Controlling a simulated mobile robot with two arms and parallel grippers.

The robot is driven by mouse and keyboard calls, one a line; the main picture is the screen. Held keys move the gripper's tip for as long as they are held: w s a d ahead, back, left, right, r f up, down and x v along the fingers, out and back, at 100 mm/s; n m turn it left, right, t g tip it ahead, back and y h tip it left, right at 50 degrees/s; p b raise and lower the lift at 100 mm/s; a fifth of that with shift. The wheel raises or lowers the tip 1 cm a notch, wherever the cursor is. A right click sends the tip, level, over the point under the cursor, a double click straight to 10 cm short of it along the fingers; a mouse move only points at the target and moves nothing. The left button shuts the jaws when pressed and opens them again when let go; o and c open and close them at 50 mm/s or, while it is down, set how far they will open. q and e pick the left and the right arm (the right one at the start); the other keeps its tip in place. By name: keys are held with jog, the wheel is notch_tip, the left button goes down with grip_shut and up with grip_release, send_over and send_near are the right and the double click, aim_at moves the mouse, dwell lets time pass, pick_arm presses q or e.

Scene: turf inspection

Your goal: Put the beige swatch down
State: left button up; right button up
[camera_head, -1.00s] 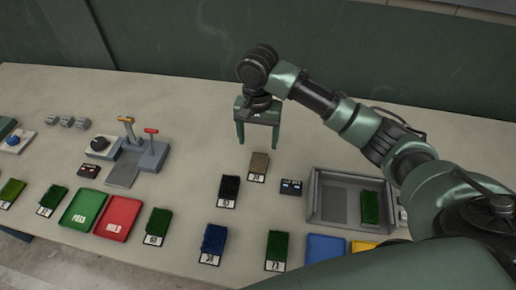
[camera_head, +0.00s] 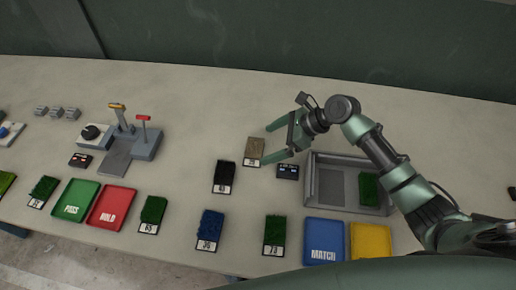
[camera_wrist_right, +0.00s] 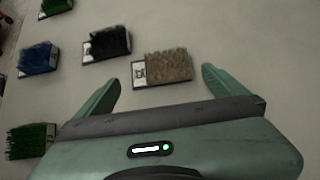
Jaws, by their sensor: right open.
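The beige swatch (camera_head: 255,147) rests on the table on its numbered white card, towards the middle of the head view. My right gripper (camera_head: 266,143) is open, its two green fingers spread and pointing left at the swatch. In the right wrist view the swatch (camera_wrist_right: 168,67) lies beyond and between the open fingertips (camera_wrist_right: 162,80), and nothing is held. I cannot tell the exact height of the fingers above the table. My left gripper is not in view.
A black swatch (camera_head: 224,176) lies left of the beige one, and a small dark device (camera_head: 288,171) lies right of it. A grey tray (camera_head: 331,157) holding a green swatch (camera_head: 369,189) stands under my right arm. Blue (camera_head: 324,240) and yellow (camera_head: 371,241) trays lie in front. The table behind is clear.

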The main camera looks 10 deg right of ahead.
aim_at(254, 150)
jog(key=p+x, duration=0.1)
jog(key=x, duration=0.4)
jog(key=shift+a+f, duration=0.2)
jog(key=shift+a, duration=0.15)
jog(key=c, duration=1.2)
jog(key=shift+r, duration=0.15)
